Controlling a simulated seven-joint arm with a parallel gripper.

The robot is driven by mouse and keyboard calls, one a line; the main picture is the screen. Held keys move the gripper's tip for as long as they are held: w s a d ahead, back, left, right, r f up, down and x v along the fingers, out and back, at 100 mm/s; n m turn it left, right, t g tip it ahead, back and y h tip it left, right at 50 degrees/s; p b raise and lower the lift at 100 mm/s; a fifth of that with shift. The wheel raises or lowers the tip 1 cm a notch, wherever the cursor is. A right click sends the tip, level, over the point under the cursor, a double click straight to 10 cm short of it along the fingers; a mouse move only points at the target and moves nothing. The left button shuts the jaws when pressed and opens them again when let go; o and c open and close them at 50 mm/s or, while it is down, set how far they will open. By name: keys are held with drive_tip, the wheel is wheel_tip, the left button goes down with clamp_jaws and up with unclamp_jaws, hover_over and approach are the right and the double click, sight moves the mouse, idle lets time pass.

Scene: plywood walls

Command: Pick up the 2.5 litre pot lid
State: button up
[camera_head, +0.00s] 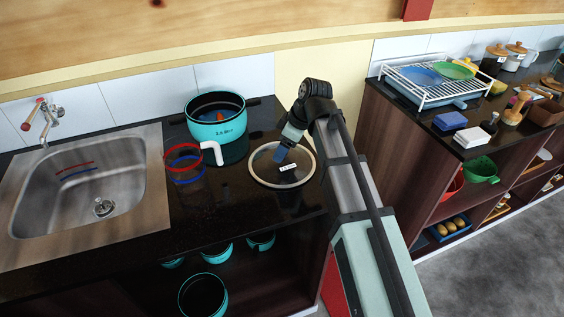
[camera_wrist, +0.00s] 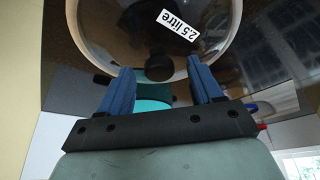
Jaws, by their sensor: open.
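The 2.5 litre pot lid (camera_head: 268,173) lies on the black countertop, a round glass lid with a pale rim and a white label. In the wrist view the lid (camera_wrist: 110,35) fills the top middle, with its "2.5 litre" label and a dark round knob (camera_wrist: 159,68). My gripper (camera_head: 279,154) is over the lid in the head view, near its middle, and hides part of it. In the wrist view my gripper's two blue fingers (camera_wrist: 164,88) are apart, with the knob just beyond and between their tips. Nothing is held. I cannot tell whether the fingers touch the lid.
A turquoise pot (camera_head: 217,128) stands behind the lid. A dish rack (camera_head: 432,90) is on the right counter. Turquoise pots sit on the shelf below.

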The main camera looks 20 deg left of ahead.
drive_tip(key=shift+x, duration=0.85)
drive_tip(key=shift+c, duration=0.3)
drive_tip(key=shift+d, duration=0.1)
clamp_jaws()
